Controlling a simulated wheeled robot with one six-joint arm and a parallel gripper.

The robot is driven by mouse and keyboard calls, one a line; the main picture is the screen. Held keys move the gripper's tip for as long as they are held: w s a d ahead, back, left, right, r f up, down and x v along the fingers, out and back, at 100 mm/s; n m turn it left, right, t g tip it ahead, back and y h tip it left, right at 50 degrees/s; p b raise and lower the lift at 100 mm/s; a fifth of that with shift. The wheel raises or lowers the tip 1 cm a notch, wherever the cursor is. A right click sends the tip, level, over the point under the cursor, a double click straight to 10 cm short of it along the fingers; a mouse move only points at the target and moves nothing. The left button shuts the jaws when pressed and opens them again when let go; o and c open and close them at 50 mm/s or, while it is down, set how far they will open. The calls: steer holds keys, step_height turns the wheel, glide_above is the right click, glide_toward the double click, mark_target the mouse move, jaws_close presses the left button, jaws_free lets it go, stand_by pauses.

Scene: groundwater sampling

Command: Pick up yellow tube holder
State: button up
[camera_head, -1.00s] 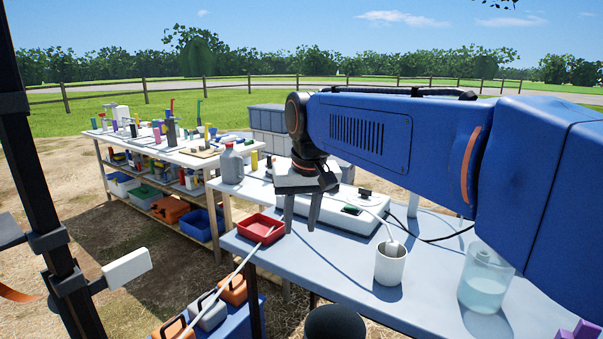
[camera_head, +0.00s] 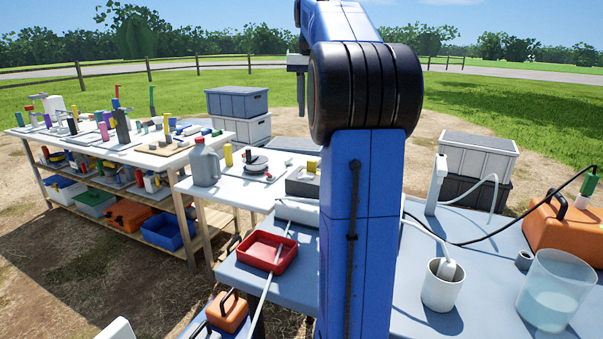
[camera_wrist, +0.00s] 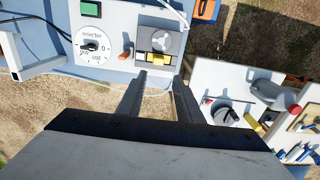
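In the wrist view, a small yellow piece (camera_wrist: 158,59), which looks like the yellow tube holder, sits at the lower edge of the pump head on a white pump box (camera_wrist: 112,28) with a round dial. My gripper (camera_wrist: 159,78) is open and empty, its two fingers apart just below that piece in the picture; the height gap cannot be judged. My gripper (camera_head: 300,88) shows there behind the arm, fingers pointing down, partly hidden.
A red tray (camera_head: 268,252), a white cup (camera_head: 443,285) with a tube in it and a clear beaker (camera_head: 553,292) stand on the near blue table. A grey jug (camera_head: 205,163) and a yellow cylinder (camera_head: 228,155) stand on the white table behind. A thin tube runs beside the pump.

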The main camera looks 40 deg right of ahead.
glide_above(310, 160)
step_height(310, 160, down, 12)
steer(key=shift+s+r, duration=0.1)
steer(key=shift+d+f, duration=0.2)
steer(key=shift+f, duration=2.55)
jaws_close()
